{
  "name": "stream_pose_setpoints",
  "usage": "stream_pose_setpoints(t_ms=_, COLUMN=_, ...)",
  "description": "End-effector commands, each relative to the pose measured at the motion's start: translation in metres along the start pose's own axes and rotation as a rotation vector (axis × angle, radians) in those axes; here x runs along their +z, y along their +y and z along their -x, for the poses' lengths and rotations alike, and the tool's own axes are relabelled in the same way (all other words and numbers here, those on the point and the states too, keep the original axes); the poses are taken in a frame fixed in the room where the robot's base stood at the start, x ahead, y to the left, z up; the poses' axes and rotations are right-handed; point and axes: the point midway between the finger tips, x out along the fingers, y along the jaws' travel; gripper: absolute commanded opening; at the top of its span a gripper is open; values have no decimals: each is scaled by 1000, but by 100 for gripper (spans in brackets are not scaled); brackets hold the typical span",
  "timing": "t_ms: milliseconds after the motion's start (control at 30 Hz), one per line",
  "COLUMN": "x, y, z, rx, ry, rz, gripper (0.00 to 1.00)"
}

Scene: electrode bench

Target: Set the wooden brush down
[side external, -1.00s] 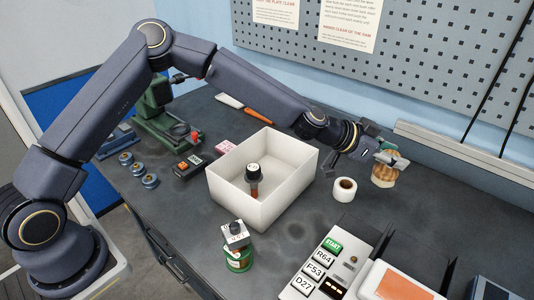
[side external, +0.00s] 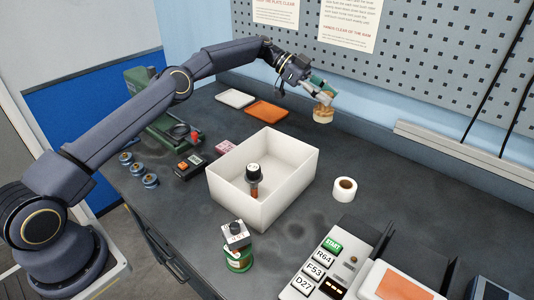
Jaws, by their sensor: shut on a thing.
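My gripper (side external: 322,94) is at the back of the bench, beyond the white bin. It is shut on the wooden brush (side external: 323,115), a short light-brown piece hanging below the fingers. The brush appears to be held above the bench top; the exact gap is hard to tell from this angle. Its upper part is hidden by the fingers.
A white open bin (side external: 284,192) holds a black-topped item (side external: 253,175). A tape roll (side external: 345,188) lies right of it. An orange tray (side external: 266,114) and a white tray (side external: 235,98) lie at the back left. A button panel (side external: 327,262) is in front. Bench right of the brush is clear.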

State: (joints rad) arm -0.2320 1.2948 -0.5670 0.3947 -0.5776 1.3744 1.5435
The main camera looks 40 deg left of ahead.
Motion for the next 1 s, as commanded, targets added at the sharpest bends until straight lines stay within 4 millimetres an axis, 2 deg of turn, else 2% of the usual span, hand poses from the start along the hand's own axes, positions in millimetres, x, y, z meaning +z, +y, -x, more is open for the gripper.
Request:
stream_pose_setpoints(t_ms=33, x=4, y=-1, z=8, rx=2, ry=2, rz=-2, gripper=1)
stream_pose_setpoints(t_ms=233, x=12, y=-2, z=20, rx=16, ry=2, rz=-5, gripper=1)
stream_pose_setpoints(t_ms=433, x=32, y=-1, z=9, rx=16, ry=3, rz=-4, gripper=1)
stream_pose_setpoints(t_ms=800, x=92, y=-1, z=-21, rx=14, ry=2, rz=-4, gripper=1)
stream_pose_setpoints(t_ms=1000, x=113, y=-1, z=-31, rx=14, ry=2, rz=-6, gripper=1)
